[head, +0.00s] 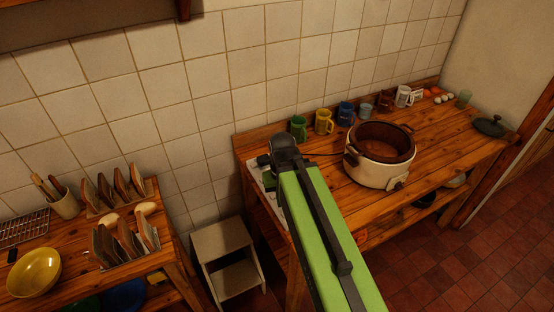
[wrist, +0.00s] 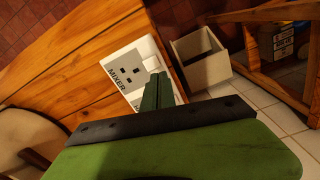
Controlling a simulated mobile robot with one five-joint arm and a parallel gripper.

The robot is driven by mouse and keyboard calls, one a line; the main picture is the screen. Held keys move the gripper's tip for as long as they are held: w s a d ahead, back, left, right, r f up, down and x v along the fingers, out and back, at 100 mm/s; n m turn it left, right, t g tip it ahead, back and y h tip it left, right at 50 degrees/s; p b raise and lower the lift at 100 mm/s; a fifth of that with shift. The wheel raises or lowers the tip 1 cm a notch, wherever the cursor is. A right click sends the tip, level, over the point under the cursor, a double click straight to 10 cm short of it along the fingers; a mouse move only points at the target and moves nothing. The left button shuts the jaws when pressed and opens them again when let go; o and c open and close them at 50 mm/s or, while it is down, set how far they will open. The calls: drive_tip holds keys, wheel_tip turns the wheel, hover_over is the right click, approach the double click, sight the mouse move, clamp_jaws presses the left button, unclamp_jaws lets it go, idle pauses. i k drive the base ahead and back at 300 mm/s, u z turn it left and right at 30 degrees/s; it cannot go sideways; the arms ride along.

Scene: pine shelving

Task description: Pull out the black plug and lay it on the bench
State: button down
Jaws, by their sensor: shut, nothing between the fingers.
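A white socket strip (wrist: 128,72) lies on the wooden bench in the wrist view, with an empty socket labelled MIXER. My gripper (wrist: 158,80) has its dark green fingers shut together over the strip, beside that socket, with nothing between them. The fingers hide part of the strip. In the head view the strip (head: 270,183) shows at the bench's left end, partly behind my arm. A small dark thing (head: 263,160) beside the arm's end may be the black plug; I cannot tell. No black plug shows clearly in the wrist view.
A cream cooker (head: 372,172) stands on the bench (head: 440,130), with a dark cord running left from it. Several mugs line the wall. A pale step stool (head: 222,240) stands between the bench and the left table. The bench's middle right is clear.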

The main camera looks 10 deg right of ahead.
sight(263, 160)
drive_tip(key=u, duration=4.8)
drive_tip(key=i, duration=0.1)
drive_tip(key=z, duration=2.8)
drive_tip(key=k, duration=1.1)
drive_tip(key=z, duration=0.4)
drive_tip(key=i, duration=1.5)
drive_tip(key=u, duration=0.05)
